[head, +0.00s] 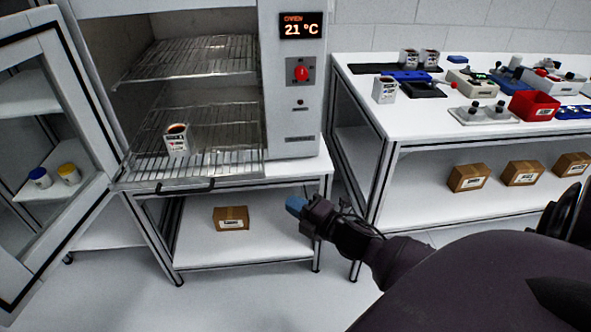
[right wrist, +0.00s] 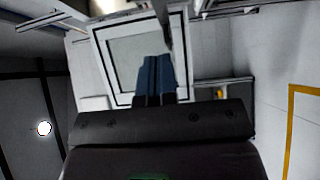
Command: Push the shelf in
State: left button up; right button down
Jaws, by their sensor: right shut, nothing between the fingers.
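The oven (head: 290,110) stands at the left with its door (head: 40,150) swung open to the left. Its lower wire shelf (head: 230,163) sticks out at the front, and a small white container (head: 177,140) with dark contents stands upright on it. An upper wire shelf (head: 190,60) sits inside the chamber. My right gripper (head: 293,203) is shut and empty, below and to the right of the lower shelf's front edge, apart from it. Its blue fingertips (right wrist: 155,78) are together in the right wrist view. My left gripper is not in view.
The oven stands on a white table (head: 300,172) with a brown box (head: 231,218) on its lower board. A second white table (head: 372,115) at the right carries containers and devices. Floor shows between the tables.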

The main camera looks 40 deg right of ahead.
send_near(262, 176)
jog(key=w+a, duration=0.3)
jog(key=a, duration=0.1)
jog(key=w+d, duration=0.1)
jog(key=w+d+b, duration=0.1)
jog(key=shift+w+f, duration=0.2)
jog(key=shift+w, duration=0.15)
jog(key=shift+w+d+r, duration=0.1)
jog(key=shift+w+d, duration=0.1)
jog(key=shift+w, duration=0.15)
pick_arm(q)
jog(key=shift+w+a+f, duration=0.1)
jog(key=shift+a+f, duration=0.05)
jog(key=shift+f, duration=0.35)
pick_arm(e)
jog(key=shift+w+d, duration=0.1)
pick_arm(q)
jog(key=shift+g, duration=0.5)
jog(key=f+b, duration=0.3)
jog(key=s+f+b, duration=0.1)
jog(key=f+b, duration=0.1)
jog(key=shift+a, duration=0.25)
pick_arm(e)
jog(key=w+d, duration=1)
jog(key=w, duration=0.5)
jog(key=shift+d, duration=0.15)
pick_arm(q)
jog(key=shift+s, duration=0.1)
pick_arm(e)
jog(key=shift+w, duration=0.1)
